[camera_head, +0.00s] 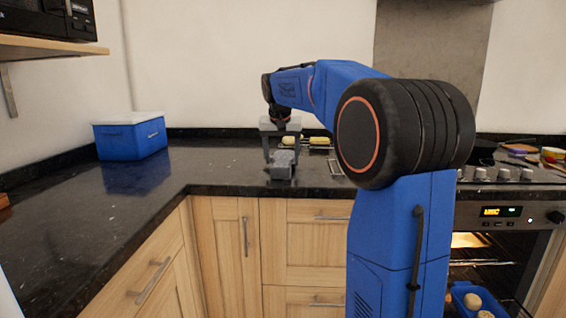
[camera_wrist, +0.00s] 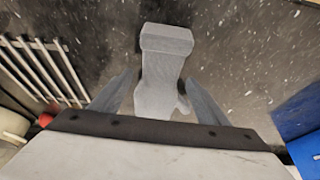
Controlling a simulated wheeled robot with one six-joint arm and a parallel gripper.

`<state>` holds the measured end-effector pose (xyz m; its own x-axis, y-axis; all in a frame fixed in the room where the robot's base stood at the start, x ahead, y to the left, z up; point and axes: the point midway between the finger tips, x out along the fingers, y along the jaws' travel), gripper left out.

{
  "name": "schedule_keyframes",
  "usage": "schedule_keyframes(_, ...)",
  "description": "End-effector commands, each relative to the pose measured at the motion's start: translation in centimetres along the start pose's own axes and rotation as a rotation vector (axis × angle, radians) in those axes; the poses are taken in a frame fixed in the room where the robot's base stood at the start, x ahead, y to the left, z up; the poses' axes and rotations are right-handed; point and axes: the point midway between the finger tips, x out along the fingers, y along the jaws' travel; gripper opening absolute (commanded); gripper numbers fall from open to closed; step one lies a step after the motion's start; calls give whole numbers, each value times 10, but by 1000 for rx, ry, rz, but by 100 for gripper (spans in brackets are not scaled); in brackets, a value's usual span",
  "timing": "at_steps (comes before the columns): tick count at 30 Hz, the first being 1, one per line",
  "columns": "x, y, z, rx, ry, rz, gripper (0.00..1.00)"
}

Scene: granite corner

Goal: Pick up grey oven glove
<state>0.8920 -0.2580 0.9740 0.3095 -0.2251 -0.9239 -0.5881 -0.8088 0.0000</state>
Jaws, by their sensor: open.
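The grey oven glove (camera_wrist: 163,72) lies on the dark countertop, its square cuff at the top of the wrist view and its thumb side toward me. It also shows in the head view (camera_head: 283,163) near the counter's front edge, below my gripper. My gripper (camera_wrist: 160,88) is open. Its two fingers stand to the left and right of the glove's lower part, with gaps visible. In the head view my gripper (camera_head: 281,150) points down over the glove.
A wire rack (camera_wrist: 42,68) lies left of the glove in the wrist view. Yellowish items (camera_head: 308,140) sit behind my gripper. A blue box with white lid (camera_head: 130,136) stands at the left back. The hob (camera_head: 510,172) and open oven (camera_head: 485,250) are right.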

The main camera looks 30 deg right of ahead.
Motion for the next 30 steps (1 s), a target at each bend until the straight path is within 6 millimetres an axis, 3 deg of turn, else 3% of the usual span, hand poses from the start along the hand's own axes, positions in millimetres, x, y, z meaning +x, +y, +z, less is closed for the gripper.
schedule_keyframes(4,10,0,0,0,-1,1,69)
schedule_keyframes(30,14,0,2,0,0,0,69)
